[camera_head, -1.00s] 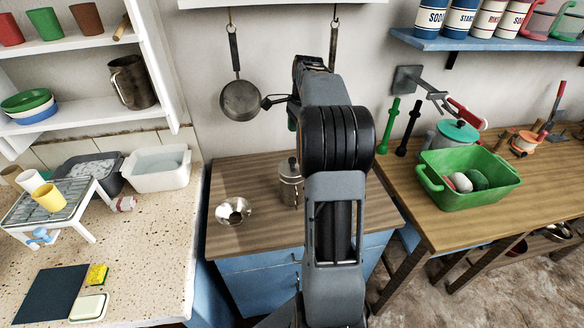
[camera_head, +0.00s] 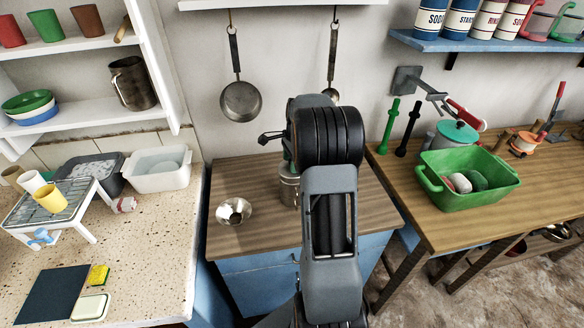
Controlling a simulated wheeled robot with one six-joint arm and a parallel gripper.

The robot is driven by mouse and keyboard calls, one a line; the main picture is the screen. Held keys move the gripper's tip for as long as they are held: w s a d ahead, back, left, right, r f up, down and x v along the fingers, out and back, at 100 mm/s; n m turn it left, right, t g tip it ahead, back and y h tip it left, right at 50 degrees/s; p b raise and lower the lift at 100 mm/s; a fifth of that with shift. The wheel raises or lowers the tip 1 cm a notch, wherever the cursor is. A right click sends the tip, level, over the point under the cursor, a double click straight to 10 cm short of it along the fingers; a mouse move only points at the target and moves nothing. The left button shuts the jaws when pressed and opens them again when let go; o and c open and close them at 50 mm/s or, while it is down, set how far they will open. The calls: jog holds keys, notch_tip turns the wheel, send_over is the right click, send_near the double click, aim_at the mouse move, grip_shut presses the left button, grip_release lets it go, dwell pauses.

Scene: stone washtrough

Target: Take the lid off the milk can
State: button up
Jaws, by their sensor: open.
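The milk can (camera_head: 288,193) is a small grey metal can standing upright on the wooden top of the blue cabinet in the middle. Its right side is hidden behind my arm. Its lid (camera_head: 287,179) sits on the can, and the knob on top is now covered. My gripper (camera_head: 288,165) is open, low over the lid, and mostly hidden by my wrist. I cannot tell whether the fingers are around the knob or touching it.
A shiny metal funnel or bowl (camera_head: 234,211) lies left of the can on the wooden top (camera_head: 255,240). A pan (camera_head: 241,100) and a ladle (camera_head: 331,93) hang on the wall behind. A green basin (camera_head: 468,180) stands on the right table.

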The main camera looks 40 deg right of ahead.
jog(key=shift+f, duration=0.1)
jog(key=c, duration=1)
